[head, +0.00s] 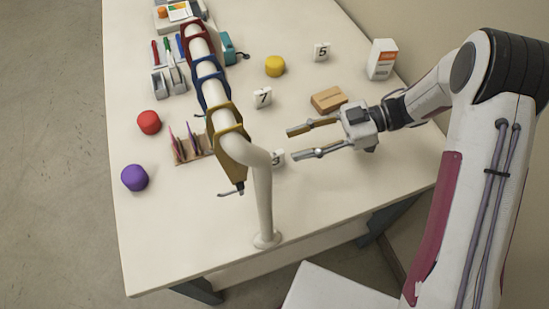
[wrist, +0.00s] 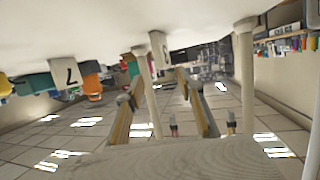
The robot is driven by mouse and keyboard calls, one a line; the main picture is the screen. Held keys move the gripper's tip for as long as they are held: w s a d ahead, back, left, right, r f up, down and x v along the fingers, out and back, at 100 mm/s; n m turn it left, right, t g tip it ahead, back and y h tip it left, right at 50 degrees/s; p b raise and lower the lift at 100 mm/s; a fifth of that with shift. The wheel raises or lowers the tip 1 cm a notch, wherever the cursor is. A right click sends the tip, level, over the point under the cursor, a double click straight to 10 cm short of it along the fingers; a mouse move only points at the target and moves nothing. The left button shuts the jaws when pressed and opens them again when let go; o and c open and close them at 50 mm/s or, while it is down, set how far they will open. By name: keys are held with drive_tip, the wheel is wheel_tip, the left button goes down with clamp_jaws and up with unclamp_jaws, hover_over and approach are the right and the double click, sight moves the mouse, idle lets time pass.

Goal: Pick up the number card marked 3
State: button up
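The number card marked 3 (head: 279,159) is a small white upright card on the cream table, partly hidden behind the white post with coloured rings. In the wrist view, where the table appears upside down at the top, a white card (wrist: 159,50) with a partly readable mark shows between my fingers, beyond their tips. My gripper (head: 293,144) is open and empty, its two fingers pointing left toward the card. Its fingertips are just right of the card in the head view. The open fingers also show in the wrist view (wrist: 158,77).
The white post (head: 264,200) with its ringed arm (head: 212,85) stands close left of the card. Number cards 7 (head: 262,98) and 5 (head: 322,52), a cardboard box (head: 329,100) and a yellow cylinder (head: 275,66) are farther back. The right front tabletop is clear.

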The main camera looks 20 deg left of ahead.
sight(278, 153)
drive_tip(key=shift+s+a, duration=0.15)
drive_tip(key=shift+s+a+f, duration=0.35)
drive_tip(key=shift+s+a, duration=0.15)
drive_tip(key=shift+s, duration=0.05)
drive_tip(key=shift+s+a+f, duration=0.35)
drive_tip(key=shift+s+a, duration=0.15)
drive_tip(key=shift+s, duration=0.05)
drive_tip(key=shift+x, duration=0.9)
clamp_jaws()
